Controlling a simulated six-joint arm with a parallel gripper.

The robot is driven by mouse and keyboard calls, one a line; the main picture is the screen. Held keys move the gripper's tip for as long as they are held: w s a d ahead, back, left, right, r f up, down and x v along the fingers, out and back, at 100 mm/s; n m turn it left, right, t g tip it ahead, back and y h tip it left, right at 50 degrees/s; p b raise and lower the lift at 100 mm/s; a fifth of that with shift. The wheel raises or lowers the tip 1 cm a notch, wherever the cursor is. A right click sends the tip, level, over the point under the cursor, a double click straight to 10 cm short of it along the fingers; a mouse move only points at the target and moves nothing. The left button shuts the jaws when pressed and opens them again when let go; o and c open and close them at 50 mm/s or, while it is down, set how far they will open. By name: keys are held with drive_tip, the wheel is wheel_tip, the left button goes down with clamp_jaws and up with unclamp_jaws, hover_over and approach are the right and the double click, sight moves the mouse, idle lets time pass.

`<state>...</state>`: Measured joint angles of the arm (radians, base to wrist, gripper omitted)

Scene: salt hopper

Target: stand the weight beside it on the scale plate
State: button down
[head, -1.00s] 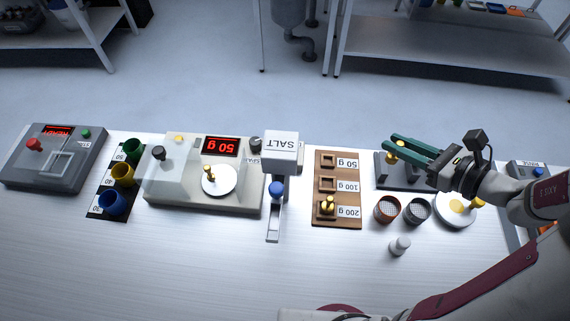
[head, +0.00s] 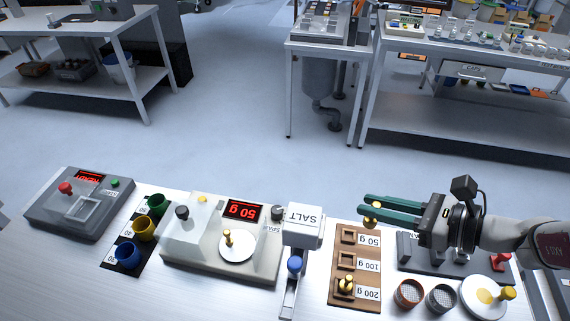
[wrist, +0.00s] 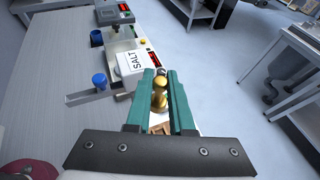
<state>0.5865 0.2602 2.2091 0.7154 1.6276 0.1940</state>
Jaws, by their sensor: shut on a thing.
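My gripper (head: 372,208) has green fingers shut on a brass weight (head: 371,221), held in the air near the far end of the wooden weight block. The held weight also shows between the fingers in the wrist view (wrist: 159,98). The round white scale plate (head: 246,254) is on the beige scale (head: 188,258), left of my gripper. A small brass weight (head: 228,239) stands on the plate, and the red display (head: 242,211) reads 50 g.
The salt hopper (head: 304,224), with a blue knob (head: 295,264), stands between my gripper and the plate. The wooden block (head: 347,240) has empty 50 g and 100 g places and a brass weight (head: 346,286) at 200 g. Coloured cups (head: 143,229) stand left of the scale.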

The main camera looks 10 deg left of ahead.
drive_tip(key=s+a+f+n+g+h, duration=0.2)
drive_tip(key=s+f+n+g+h, duration=0.4)
drive_tip(key=n+g, duration=1)
drive_tip(key=w+a+r+n+t+h, duration=0.15)
drive_tip(key=w+n+t+h, duration=0.25)
drive_tip(key=n+h, duration=0.65)
drive_tip(key=w+d+r+n+t+h, duration=0.1)
drive_tip(key=w+r+n+t+h, duration=0.25)
drive_tip(key=n+h, duration=0.7)
drive_tip(key=n+t+y, duration=1.1)
drive_tip(key=n+t, duration=0.5)
drive_tip(key=n, duration=0.3)
hover_over(244, 247)
wheel_tip(244, 247, down, 17)
drive_tip(key=shift+f, duration=0.3)
